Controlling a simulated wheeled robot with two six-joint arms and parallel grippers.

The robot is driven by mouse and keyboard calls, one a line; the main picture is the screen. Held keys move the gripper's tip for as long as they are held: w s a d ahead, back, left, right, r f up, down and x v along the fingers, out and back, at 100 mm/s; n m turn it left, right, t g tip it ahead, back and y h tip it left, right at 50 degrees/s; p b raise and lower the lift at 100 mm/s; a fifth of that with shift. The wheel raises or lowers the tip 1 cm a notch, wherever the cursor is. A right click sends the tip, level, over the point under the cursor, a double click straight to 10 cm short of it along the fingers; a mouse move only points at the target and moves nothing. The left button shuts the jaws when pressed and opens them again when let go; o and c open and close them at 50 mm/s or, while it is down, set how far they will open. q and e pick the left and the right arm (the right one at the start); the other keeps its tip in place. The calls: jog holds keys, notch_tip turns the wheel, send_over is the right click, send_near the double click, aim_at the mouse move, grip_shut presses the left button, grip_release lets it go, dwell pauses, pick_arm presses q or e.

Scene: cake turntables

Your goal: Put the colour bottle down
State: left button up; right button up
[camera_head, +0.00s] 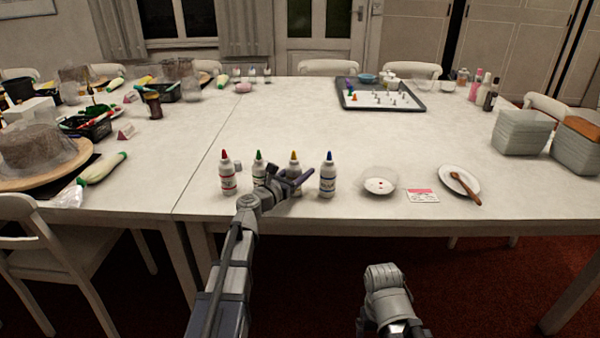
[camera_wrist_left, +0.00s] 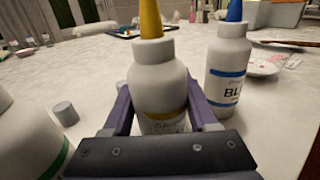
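The yellow-tipped colour bottle (camera_head: 294,163) stands upright in the row near the table's front edge, partly hidden by my left gripper (camera_head: 297,184). In the left wrist view the fingers lie against both sides of this bottle (camera_wrist_left: 158,82), and the gripper looks shut on it. Its base is hidden, so I cannot tell whether it touches the table. The blue-tipped bottle (camera_head: 328,176) stands just right, apart from the fingers. The green-tipped bottle (camera_head: 259,170) and red-tipped bottle (camera_head: 227,175) stand to the left. My right arm shows low in the head view; its fingers are not visible.
A small grey cap (camera_wrist_left: 66,113) stands on the white table (camera_head: 270,125) left of the gripper. Right of the bottles are a small dish (camera_head: 369,187), a card (camera_head: 422,196) and a plate with a wooden spoon (camera_head: 446,172). The table behind the bottles is clear.

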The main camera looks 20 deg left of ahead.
pick_arm(q)
jog(key=o, duration=0.4)
jog(key=shift+o, duration=0.2)
jog(key=shift+r+p, duration=0.25)
jog(key=shift+p, duration=0.1)
jog(key=v, duration=1.2)
